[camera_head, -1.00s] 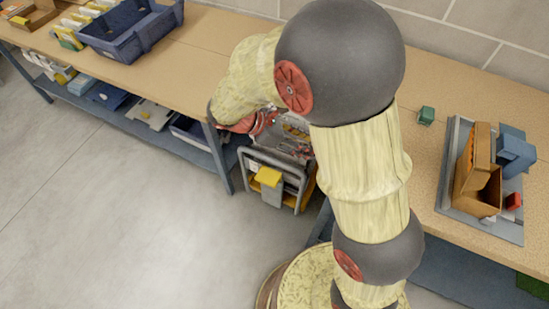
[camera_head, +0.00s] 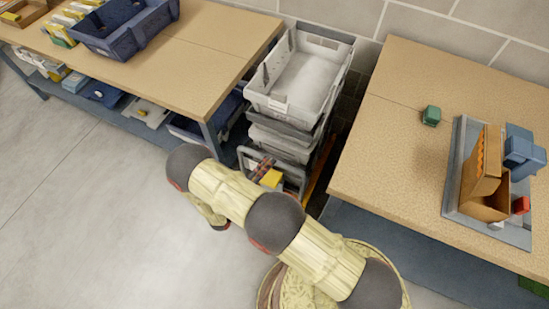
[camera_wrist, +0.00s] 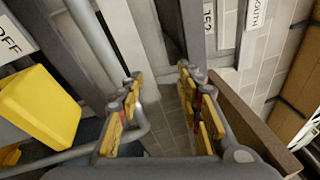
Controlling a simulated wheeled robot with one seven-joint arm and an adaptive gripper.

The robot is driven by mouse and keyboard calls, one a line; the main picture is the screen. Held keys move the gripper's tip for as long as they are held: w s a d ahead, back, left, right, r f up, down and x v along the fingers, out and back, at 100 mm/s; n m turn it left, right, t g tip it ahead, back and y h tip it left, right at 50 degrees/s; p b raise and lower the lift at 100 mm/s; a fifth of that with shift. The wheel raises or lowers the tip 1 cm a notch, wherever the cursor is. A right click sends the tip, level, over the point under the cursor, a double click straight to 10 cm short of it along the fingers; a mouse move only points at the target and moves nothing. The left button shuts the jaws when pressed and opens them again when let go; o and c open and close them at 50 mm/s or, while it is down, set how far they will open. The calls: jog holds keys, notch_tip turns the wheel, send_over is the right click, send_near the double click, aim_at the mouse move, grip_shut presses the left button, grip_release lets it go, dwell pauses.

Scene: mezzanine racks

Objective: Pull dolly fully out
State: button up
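The dolly stands in the gap between two workbenches, with grey crates (camera_head: 297,115) stacked on it. Its grey tube handle (camera_head: 245,152) faces the open floor, and a yellow block (camera_head: 270,179) shows by it. My arm covers part of the dolly's front in the head view. In the wrist view my gripper (camera_wrist: 160,88) is open, with nothing clearly between its yellow-padded fingers. The handle tube (camera_wrist: 94,36) runs down past the left finger and bends left; I cannot tell whether they touch. The yellow block (camera_wrist: 40,105) shows left of it.
The left workbench (camera_head: 215,45) and right workbench (camera_head: 385,135) flank the dolly closely. A blue bin (camera_head: 125,30) sits on the left bench; a grey tray (camera_head: 455,190) with boxes sits on the right one. The floor (camera_head: 100,220) at left front is clear.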

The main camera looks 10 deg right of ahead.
notch_tip(320, 180, down, 7)
jog(key=s+a+n+t+y, duration=0.1)
jog(key=a+n+t+y, duration=0.1)
jog(key=n+t+y, duration=0.3)
jog(key=shift+w+d+r+n+g+h+b, duration=0.1)
jog(key=shift+w+d+r+g+h+b, duration=0.2)
jog(key=shift+w+d, duration=0.55)
jog(key=shift+w+d+r+n+g+h+b, duration=0.15)
jog(key=shift+w+d+g+h+b, duration=0.15)
jog(key=shift+w+d, duration=0.55)
jog(key=shift+w+d+r+n+g+h+b, duration=0.15)
jog(key=shift+w+d+h+b, duration=0.3)
jog(key=shift+w, duration=0.75)
jog(key=shift+c, duration=0.4)
jog(key=shift+d, duration=0.1)
jog(key=c, duration=0.8)
jog(key=shift+y, duration=0.25)
grip_shut()
